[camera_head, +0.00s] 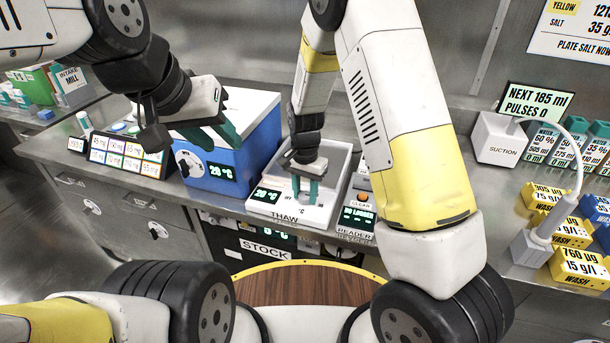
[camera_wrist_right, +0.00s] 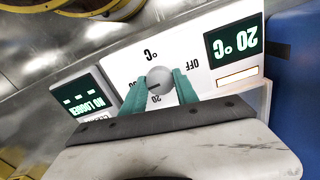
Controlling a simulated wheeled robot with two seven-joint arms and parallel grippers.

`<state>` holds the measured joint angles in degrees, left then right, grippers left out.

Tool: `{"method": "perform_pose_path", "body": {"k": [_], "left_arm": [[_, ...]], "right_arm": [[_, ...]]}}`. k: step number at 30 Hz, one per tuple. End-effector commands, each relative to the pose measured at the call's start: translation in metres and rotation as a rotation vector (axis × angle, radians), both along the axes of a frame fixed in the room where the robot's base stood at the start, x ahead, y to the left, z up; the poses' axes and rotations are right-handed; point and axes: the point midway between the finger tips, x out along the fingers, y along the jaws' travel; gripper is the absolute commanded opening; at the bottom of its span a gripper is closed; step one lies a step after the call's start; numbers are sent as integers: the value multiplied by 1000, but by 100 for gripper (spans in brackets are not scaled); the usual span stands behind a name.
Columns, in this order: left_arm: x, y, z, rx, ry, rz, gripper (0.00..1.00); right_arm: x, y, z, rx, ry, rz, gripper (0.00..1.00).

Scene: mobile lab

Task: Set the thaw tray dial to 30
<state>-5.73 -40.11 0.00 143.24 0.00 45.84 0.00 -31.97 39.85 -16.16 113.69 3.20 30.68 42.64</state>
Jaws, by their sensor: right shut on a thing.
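The white thaw tray (camera_head: 340,165) stands on the bench, with "THAW" on its front and a display (camera_head: 265,195) reading 20 °C. In the right wrist view the display (camera_wrist_right: 234,42) is upside down. The round grey dial (camera_wrist_right: 160,80) sits on the tray's white front panel, with OFF, 20 and °C marks around it; its dark line points roughly left. My right gripper (camera_head: 305,188) is shut on the dial, its green fingers (camera_wrist_right: 158,88) on either side. My left gripper (camera_head: 208,132) is open and empty, in front of the blue box.
A blue box (camera_head: 238,163) with its own dial and display stands close left of the tray. A reader (camera_head: 357,212) showing "NO LOGGED" is close on the right. Labelled panels (camera_head: 125,155) are at left; a suction unit (camera_head: 500,138) and yellow wash blocks (camera_head: 580,265) are at right.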

Motion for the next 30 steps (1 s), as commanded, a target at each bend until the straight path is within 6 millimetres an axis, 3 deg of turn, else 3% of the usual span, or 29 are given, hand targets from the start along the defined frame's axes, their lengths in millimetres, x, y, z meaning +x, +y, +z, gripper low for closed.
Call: {"method": "perform_pose_path", "body": {"k": [20, 21, 24, 30], "left_arm": [[0, 0, 0, 0, 0, 0, 36], [0, 0, 0, 0, 0, 0, 36], [0, 0, 0, 0, 0, 0, 36], [0, 0, 0, 0, 0, 0, 36]], "right_arm": [[2, 0, 1, 2, -5, -69, 0], [2, 0, 1, 2, -4, -69, 38], [2, 0, 0, 1, -4, -69, 57], [1, 0, 0, 0, -1, -68, 57]]}}
